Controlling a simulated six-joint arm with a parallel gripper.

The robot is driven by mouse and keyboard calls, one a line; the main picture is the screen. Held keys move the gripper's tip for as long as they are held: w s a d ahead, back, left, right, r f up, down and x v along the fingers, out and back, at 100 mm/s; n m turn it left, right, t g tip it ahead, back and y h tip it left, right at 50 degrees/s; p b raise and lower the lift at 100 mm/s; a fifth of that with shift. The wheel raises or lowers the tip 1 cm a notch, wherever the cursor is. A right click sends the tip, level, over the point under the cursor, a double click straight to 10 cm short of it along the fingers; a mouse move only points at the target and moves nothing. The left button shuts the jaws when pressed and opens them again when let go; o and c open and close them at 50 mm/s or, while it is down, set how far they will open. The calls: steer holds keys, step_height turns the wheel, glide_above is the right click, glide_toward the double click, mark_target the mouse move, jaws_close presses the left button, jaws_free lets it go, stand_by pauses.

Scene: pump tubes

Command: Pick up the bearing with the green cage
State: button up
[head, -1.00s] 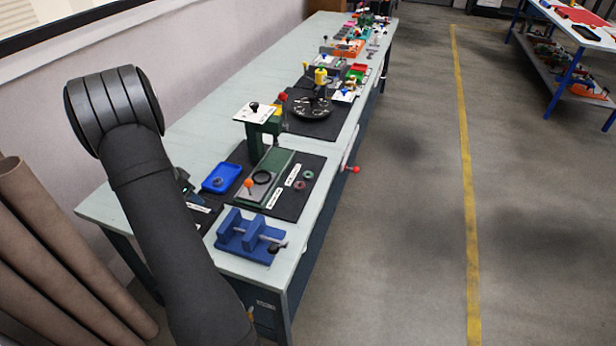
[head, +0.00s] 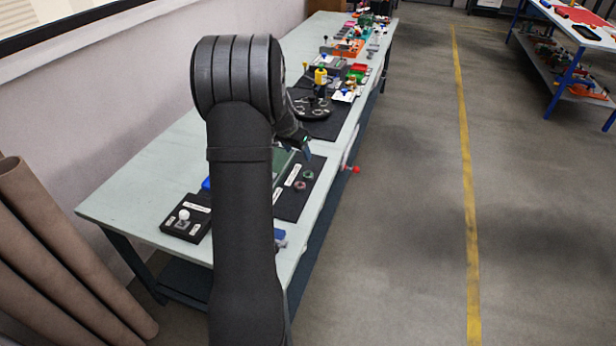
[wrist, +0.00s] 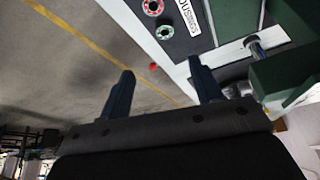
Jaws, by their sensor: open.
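The bearing with the green cage (head: 308,175) lies on the black mat near the bench's front edge, and it also shows near the top of the wrist view (wrist: 165,32). A second bearing with a red cage (head: 300,186) lies close beside it; the wrist view shows it at the top edge (wrist: 152,7). My gripper (head: 305,148) is above the bench, beyond the bearings in the head view. In the wrist view its two fingers (wrist: 161,72) are spread apart with nothing between them. Both bearings are apart from the fingers.
A white label (head: 293,174) lies beside the bearings. A green press (wrist: 285,80) stands close to my gripper in the wrist view. A red ball handle (head: 356,169) sticks out from the bench front. My arm hides the blue vise and most of the blue tray.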

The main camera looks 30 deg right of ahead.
glide_above(307, 175)
steer(key=s+a, duration=0.2)
step_height(307, 175, down, 10)
steer(key=shift+s+a+r, duration=0.1)
steer(key=shift+r, duration=0.15)
steer(key=shift+w+x, duration=0.2)
steer(key=shift+x, duration=1.15)
steer(key=shift+w+x, duration=0.2)
steer(key=shift+x, duration=1.15)
steer(key=shift+a, duration=0.1)
steer(key=c, duration=1)
steer(key=shift+c, duration=0.5)
steer(key=shift+r, duration=0.2)
